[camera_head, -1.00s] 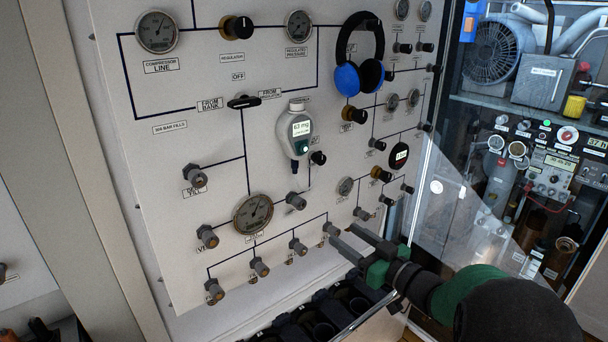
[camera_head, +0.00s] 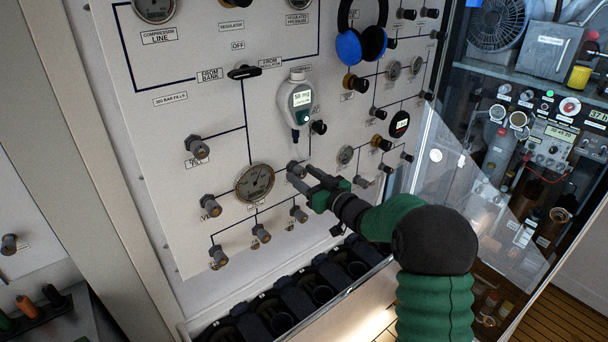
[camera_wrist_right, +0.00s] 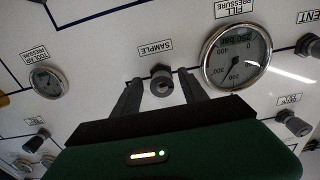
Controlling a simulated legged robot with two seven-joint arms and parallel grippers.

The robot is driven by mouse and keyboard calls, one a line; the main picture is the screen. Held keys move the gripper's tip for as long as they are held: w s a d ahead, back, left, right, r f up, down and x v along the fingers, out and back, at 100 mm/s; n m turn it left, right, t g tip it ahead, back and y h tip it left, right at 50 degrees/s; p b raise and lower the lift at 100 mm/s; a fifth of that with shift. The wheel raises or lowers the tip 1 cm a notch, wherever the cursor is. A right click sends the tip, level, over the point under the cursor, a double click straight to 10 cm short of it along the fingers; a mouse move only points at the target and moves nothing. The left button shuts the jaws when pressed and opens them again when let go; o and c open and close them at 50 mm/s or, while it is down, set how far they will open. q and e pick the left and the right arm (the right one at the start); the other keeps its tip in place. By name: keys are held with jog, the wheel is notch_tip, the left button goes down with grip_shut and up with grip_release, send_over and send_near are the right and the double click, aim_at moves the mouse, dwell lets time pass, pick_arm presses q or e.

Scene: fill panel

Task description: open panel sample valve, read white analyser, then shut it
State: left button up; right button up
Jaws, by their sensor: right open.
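The sample valve (camera_wrist_right: 161,84) is a small grey knob under the "SAMPLE" label in the right wrist view. It also shows on the panel (camera_head: 297,169) in the head view, partly behind my right gripper. My right gripper (camera_head: 303,175) is open. In the wrist view its fingers (camera_wrist_right: 160,88) stand on either side of the knob, apart from it as far as I can see. The white analyser (camera_head: 286,106) hangs on the panel above, its small display showing what looks like "58 mg". My left gripper is not in view.
The fill pressure gauge (camera_head: 255,182) is close beside the sample valve. Other grey valve knobs (camera_head: 261,233) sit below. Blue headphones (camera_head: 349,47) hang at upper right. A row of black holders (camera_head: 303,300) lies under the panel. A clear glass pane (camera_head: 440,165) stands to the right.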

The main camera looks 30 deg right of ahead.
grip_shut()
jog(key=shift+s, duration=0.1)
dwell(0.3)
jog(key=n+b, duration=0.2)
jog(key=b, duration=0.1)
jog(key=shift+f+n, duration=0.15)
jog(key=shift+n, duration=0.25)
jog(key=shift+n+b, duration=1.8)
jog(key=shift+n, duration=0.2)
grip_release()
jog(key=shift+r, duration=0.2)
